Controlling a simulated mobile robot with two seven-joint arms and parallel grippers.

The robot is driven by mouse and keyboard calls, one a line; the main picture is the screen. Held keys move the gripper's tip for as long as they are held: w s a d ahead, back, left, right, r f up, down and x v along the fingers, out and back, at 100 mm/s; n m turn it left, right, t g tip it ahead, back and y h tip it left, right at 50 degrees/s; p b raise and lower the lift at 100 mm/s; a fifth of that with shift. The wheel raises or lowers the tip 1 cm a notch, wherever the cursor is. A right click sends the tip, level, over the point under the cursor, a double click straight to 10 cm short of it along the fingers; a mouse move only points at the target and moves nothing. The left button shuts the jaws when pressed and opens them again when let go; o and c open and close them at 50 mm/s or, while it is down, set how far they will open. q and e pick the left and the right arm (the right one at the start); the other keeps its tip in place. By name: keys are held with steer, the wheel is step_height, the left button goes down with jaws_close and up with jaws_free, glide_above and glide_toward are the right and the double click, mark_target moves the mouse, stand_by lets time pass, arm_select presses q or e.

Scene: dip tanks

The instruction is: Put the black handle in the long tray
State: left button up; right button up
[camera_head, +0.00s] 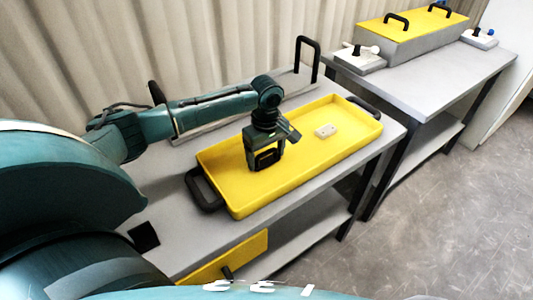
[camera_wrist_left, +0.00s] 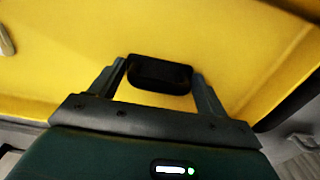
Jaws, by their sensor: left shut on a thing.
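The long yellow tray (camera_head: 305,172) lies on the near grey table, with a black grip at each end. Its yellow floor (camera_wrist_left: 60,60) fills most of the left wrist view. My left gripper (camera_head: 267,160) points down over the left half of the tray. In the left wrist view its two fingers (camera_wrist_left: 160,76) are shut on the black handle (camera_wrist_left: 160,70), a short dark block with rounded corners. Whether the handle touches the tray floor I cannot tell. My right gripper is not in view.
A small beige block (camera_head: 326,130) with holes lies in the tray. A tall black hoop (camera_head: 307,55) stands behind the tray. A black square (camera_head: 144,236) lies on the table at left. Another table at right bears a grey tank (camera_head: 410,45) with a yellow lid.

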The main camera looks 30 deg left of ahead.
mark_target(267, 151)
arm_select(q)
steer(key=o, duration=0.7)
steer(key=shift+f, duration=0.1)
steer(key=o, duration=0.4)
steer(key=shift+o, duration=0.2)
step_height(267, 151, up, 12)
steer(key=shift+p, duration=0.35)
